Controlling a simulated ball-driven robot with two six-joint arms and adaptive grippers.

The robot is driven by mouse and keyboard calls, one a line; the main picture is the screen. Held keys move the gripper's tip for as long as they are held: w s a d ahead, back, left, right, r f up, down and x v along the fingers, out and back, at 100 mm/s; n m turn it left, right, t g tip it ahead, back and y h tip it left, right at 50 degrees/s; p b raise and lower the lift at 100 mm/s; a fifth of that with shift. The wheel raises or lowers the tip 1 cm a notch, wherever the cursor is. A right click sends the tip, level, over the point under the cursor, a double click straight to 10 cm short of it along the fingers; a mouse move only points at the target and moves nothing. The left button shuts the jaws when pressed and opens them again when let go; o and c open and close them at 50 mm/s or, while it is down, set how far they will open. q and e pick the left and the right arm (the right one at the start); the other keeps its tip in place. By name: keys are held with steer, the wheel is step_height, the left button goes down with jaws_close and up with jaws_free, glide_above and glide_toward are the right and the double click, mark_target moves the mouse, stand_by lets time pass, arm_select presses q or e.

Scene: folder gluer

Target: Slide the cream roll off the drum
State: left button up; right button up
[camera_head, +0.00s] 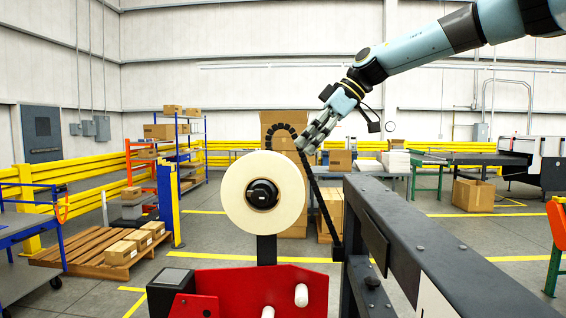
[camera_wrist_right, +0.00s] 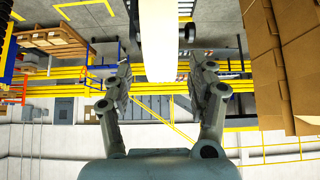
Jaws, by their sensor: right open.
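The cream roll (camera_head: 236,195) sits on the black drum (camera_head: 262,194), its flat round face toward the head camera. A dark post below holds the drum up. My right gripper (camera_head: 304,148) comes down from the upper right and is near the roll's upper right edge. In the right wrist view the gripper (camera_wrist_right: 160,80) is open, with the edge of the cream roll (camera_wrist_right: 159,40) reaching between the two fingers. A gap shows at each side, and I cannot tell whether either finger touches it. My left gripper is out of view.
A red machine panel (camera_head: 250,290) with white rollers stands below the roll. A long dark beam (camera_head: 420,250) runs along the right. Pallets (camera_head: 90,245), boxes and yellow rails (camera_head: 80,180) stand farther back. The air left of the roll is clear.

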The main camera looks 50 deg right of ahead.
mark_target(281, 172)
steer(key=shift+w+a+f, duration=0.1)
steer(key=shift+a+f, duration=0.05)
steer(key=shift+f, duration=0.1)
steer(key=shift+w+a+f, duration=0.25)
steer(key=shift+w+f, duration=0.2)
steer(key=shift+f, duration=0.1)
steer(key=shift+b+x, duration=0.3)
steer(key=shift+x, duration=0.6)
steer(key=b+x, duration=0.4)
steer(key=b, duration=0.1)
steer(key=shift+r, duration=0.1)
arm_select(q)
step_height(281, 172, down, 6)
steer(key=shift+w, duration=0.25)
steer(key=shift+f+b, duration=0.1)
steer(key=shift+b, duration=0.2)
arm_select(e)
steer(key=shift+f, duration=0.2)
steer(key=shift+w+a+f+b, duration=0.35)
steer(key=shift+f+b, duration=0.1)
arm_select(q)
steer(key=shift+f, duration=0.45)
